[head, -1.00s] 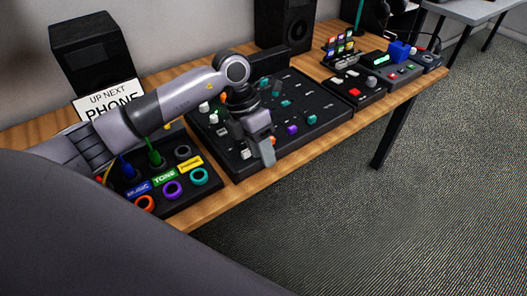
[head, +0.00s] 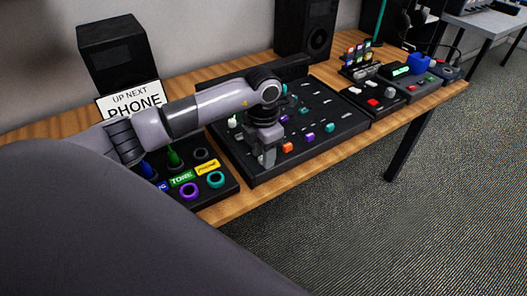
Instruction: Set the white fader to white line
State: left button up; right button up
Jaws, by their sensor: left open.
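The black fader panel (head: 318,152) lies on the wooden table with several coloured caps in its slots. My left gripper (head: 267,160) points down at the panel's near left part, beside the orange fader cap (head: 287,148). It is open. The white fader cap at the panel's near left is not visible now; the gripper covers that spot, so I cannot tell whether the fingers touch it. A small white knob (head: 232,122) shows at the panel's left side. The white line is too small to make out. My right gripper is not in view.
A black tray with coloured rings (head: 215,180) and MUSIC, TONE and PHONE labels stands left of the panel. Purple (head: 308,136) and teal (head: 330,127) caps sit right of the gripper. A speaker (head: 305,30) and smaller control boxes (head: 375,103) stand farther back.

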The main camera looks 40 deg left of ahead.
pick_arm(q)
grip_shut()
jog(key=a, duration=0.1)
jog(key=w+a+b, duration=0.1)
jog(key=a, duration=0.1)
jog(key=shift+w+a+b, duration=0.3)
jog(key=shift+a+b, duration=0.05)
jog(key=shift+a, duration=0.05)
jog(key=shift+w+a, duration=0.1)
jog(key=shift+a, duration=0.1)
grip_release()
jog(key=shift+r, duration=0.15)
